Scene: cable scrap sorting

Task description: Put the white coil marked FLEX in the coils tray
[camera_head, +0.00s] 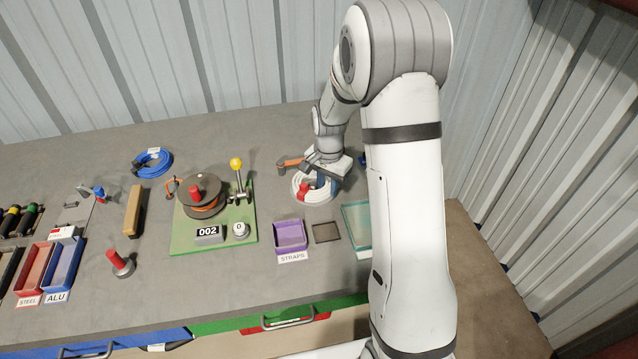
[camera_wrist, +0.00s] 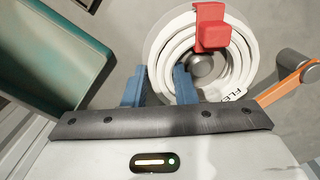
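The white coil (camera_head: 322,196) lies on the bench below my gripper. In the wrist view the coil (camera_wrist: 243,70) shows part of its FLEX lettering at the lower right. A red piece (camera_wrist: 212,28) and a grey round knob (camera_wrist: 201,66) sit over its ring and centre. My gripper (camera_wrist: 160,75) has its two blue fingers apart, one at the coil's outer left edge and one towards its centre. The ring's left side shows between them; I cannot tell whether they touch it. A teal tray (camera_head: 357,207) stands right of the coil, partly behind my arm; its label is hidden.
An orange arm on a grey post (camera_head: 290,162) stands close to the coil. A purple STRAPS tray (camera_head: 290,249) and a small dark tray (camera_head: 326,232) lie in front. Left are a green board with a reel (camera_head: 245,212) and a blue coil (camera_head: 153,162).

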